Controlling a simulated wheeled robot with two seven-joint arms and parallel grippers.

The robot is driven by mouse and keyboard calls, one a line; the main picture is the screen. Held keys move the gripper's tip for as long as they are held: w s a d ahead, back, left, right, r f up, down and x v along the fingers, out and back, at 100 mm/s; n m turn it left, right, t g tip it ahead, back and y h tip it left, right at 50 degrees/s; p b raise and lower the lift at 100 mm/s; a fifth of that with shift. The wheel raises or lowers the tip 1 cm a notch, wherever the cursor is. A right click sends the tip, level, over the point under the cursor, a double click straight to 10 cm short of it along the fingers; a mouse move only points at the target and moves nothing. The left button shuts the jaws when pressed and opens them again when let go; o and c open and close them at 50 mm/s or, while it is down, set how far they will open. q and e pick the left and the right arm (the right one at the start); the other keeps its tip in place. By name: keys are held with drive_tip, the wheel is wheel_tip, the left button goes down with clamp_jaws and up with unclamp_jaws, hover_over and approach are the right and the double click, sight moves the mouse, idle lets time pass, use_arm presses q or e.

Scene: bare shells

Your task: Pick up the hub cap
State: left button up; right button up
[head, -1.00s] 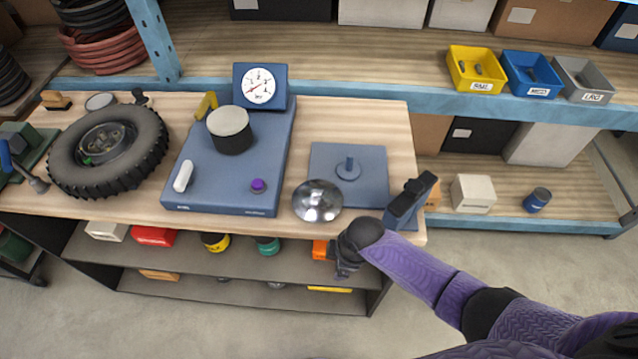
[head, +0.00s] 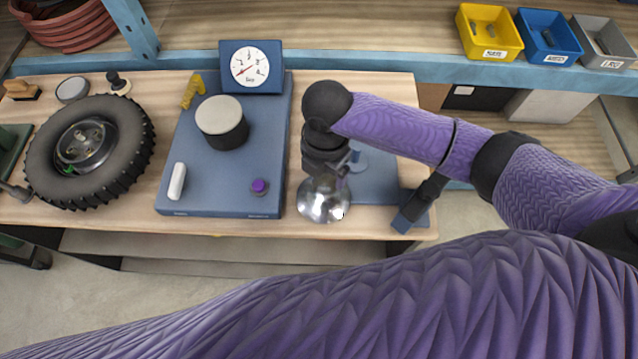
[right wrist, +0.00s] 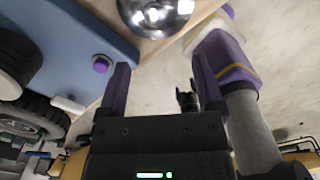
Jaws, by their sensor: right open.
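The hub cap (head: 322,207) is a shiny silver dome on the wooden bench near its front edge, right of the blue base. My right gripper (head: 328,184) points down over it in the head view and hides its far part. In the right wrist view the fingers (right wrist: 161,68) are apart with nothing between them. The hub cap (right wrist: 157,14) shows there at the top edge, beyond the fingertips. I cannot tell whether the fingers touch it. My left gripper does not show clearly in either view.
The blue base (head: 225,190) with a gauge (head: 250,66), black cylinder (head: 222,125) and purple knob (head: 259,187) stands left of the hub cap. A flat blue plate (head: 375,185) lies right, partly hidden by my arm. A tyred wheel (head: 90,150) lies far left.

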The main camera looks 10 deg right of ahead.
sight(324, 188)
drive_tip(key=shift+w+f, duration=0.2)
drive_tip(key=shift+f, duration=0.4)
drive_tip(key=f, duration=0.3)
drive_tip(key=f+b, duration=0.1)
drive_tip(key=f, duration=0.2)
drive_tip(key=f+b, duration=0.1)
drive_tip(key=f, duration=0.2)
drive_tip(key=shift+w+d+f, duration=0.2)
drive_tip(key=shift+w+f, duration=0.05)
drive_tip(key=shift+w, duration=0.15)
clamp_jaws()
